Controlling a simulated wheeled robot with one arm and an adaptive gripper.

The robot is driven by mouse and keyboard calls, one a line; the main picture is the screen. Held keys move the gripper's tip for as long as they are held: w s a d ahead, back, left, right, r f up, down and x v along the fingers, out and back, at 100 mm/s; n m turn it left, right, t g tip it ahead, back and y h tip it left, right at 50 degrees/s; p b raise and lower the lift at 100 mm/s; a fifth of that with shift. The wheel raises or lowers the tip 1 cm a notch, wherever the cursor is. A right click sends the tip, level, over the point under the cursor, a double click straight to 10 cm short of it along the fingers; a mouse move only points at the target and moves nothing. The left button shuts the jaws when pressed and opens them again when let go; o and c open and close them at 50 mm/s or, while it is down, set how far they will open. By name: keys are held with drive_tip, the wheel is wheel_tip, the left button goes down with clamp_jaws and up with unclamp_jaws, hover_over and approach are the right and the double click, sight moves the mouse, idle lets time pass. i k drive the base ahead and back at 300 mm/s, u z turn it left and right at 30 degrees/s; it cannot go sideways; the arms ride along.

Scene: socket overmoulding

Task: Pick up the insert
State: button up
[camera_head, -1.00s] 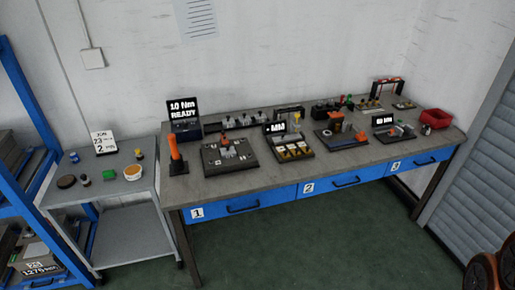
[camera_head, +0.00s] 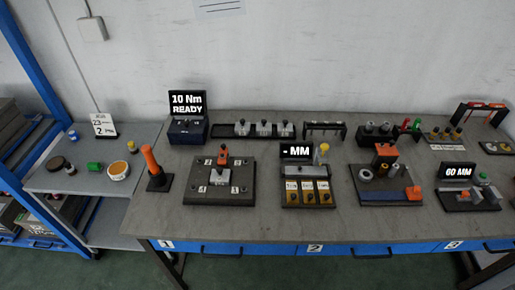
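I cannot tell for sure which thing is the insert. Several small grey metal pieces (camera_head: 264,128) stand in a row on a black rack at the back of the bench. A grey block (camera_head: 208,173) sits on a dark plate (camera_head: 222,197), with an orange clamp (camera_head: 223,156) behind it. Small grey ring-shaped parts (camera_head: 366,176) lie on a fixture with orange blocks (camera_head: 384,152) to the right. My gripper is not in view.
The grey bench (camera_head: 270,225) has a bare strip along its front. An orange-handled tool (camera_head: 150,160) stands at its left end. The "10 Nm READY" display (camera_head: 188,104) and "- MM" display (camera_head: 296,151) rise above it.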

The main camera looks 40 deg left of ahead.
sight(220, 176)
drive_tip(key=i, duration=1.4)
drive_tip(key=u, duration=4.4)
